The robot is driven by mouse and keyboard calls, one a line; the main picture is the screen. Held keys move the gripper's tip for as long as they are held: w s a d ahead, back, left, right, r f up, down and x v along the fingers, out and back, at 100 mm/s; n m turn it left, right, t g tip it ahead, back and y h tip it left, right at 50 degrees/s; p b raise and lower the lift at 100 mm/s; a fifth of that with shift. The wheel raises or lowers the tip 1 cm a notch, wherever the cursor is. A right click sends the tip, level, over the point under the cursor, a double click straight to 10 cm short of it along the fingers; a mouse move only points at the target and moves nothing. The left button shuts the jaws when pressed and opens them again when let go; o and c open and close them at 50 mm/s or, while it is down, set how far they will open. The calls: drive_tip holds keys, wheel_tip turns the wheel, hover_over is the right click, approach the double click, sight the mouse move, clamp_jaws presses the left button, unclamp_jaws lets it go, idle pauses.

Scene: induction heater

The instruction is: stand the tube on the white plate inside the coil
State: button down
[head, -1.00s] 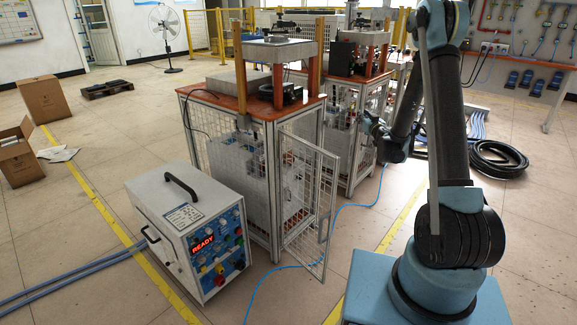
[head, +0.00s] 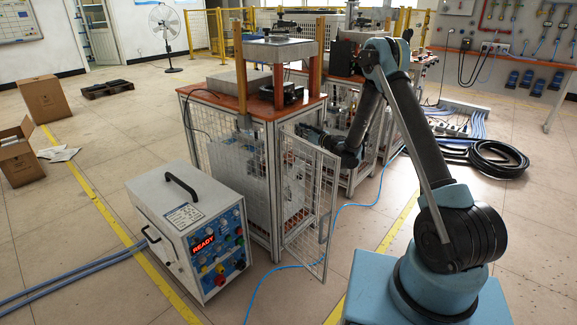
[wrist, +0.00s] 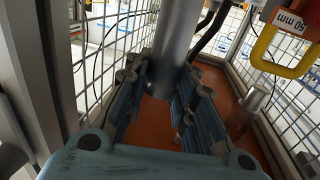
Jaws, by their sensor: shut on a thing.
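In the wrist view the grey metal tube (wrist: 172,50) stands between the two fingers of my gripper (wrist: 160,85), which is shut on it. The tube runs up out of the picture, and its lower end shows between the fingers. In the head view my gripper (head: 308,132) is at the cage's open front, partly behind the mesh door; the tube cannot be made out there. The white plate is not identifiable.
Mesh walls (wrist: 105,45) and metal posts stand close on both sides of my gripper. An orange-brown surface (wrist: 222,92) lies below, with a short metal cylinder (wrist: 248,108) at right. The mesh door (head: 310,215) stands open. A heater box reading READY (head: 185,230) is on the floor.

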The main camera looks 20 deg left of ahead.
drive_tip(key=a+f+n+g+y, duration=0.1)
drive_tip(key=a+f+n+g, duration=0.1)
drive_tip(key=a, duration=0.5)
drive_tip(key=shift+w+f, duration=0.2)
drive_tip(key=shift+f, duration=2.25)
drive_tip(key=shift+w+f, duration=0.2)
drive_tip(key=shift+f, duration=2.25)
drive_tip(key=shift+f, duration=0.6)
drive_tip(key=c, duration=1.4)
unclamp_jaws()
drive_tip(key=shift+o, duration=0.2)
drive_tip(key=shift+r, duration=0.1)
